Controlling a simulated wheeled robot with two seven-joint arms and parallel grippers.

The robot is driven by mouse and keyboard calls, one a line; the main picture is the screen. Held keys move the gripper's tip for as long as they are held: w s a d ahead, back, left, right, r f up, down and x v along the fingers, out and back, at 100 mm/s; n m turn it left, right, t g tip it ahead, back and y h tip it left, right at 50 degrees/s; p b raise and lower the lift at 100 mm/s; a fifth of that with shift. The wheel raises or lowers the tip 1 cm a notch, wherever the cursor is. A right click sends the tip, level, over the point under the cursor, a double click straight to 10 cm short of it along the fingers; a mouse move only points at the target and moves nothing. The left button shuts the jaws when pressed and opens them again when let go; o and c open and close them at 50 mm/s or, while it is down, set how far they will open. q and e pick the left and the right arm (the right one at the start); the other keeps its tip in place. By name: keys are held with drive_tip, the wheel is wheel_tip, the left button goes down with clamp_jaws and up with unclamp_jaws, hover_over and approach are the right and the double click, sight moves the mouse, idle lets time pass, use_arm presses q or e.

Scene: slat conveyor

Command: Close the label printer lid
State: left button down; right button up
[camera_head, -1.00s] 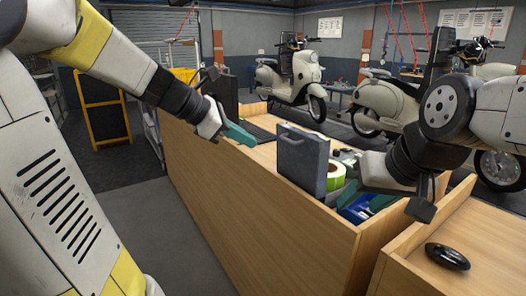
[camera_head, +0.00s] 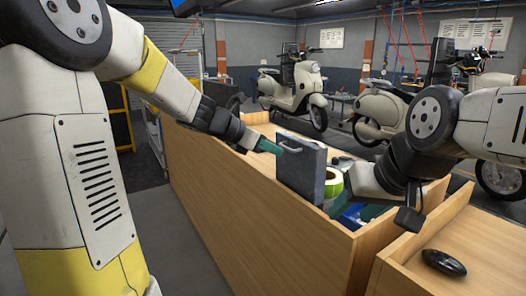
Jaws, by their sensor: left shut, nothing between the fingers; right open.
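The label printer's grey lid (camera_head: 302,172) stands upright, with a handle near its top. A roll of green-edged labels (camera_head: 333,184) shows behind it to the right. My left gripper (camera_head: 272,147) is shut and empty, its teal fingertips at the lid's upper left edge; I cannot tell if they touch it. My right gripper (camera_head: 372,211) is open at the right of the printer, low over the bench, its teal fingers partly seen. The lower part of the printer is hidden by the bench's front board and my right arm.
The wooden bench (camera_head: 240,203) has raised side boards. A blue item (camera_head: 350,216) lies beside the printer. A black mouse-like object (camera_head: 443,262) lies on the wooden surface at the lower right. Scooters (camera_head: 295,88) stand behind the bench.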

use_arm(q)
drive_tip(key=shift+w+d+r, duration=0.15)
drive_tip(key=shift+w+d, duration=0.15)
drive_tip(key=shift+d, duration=0.1)
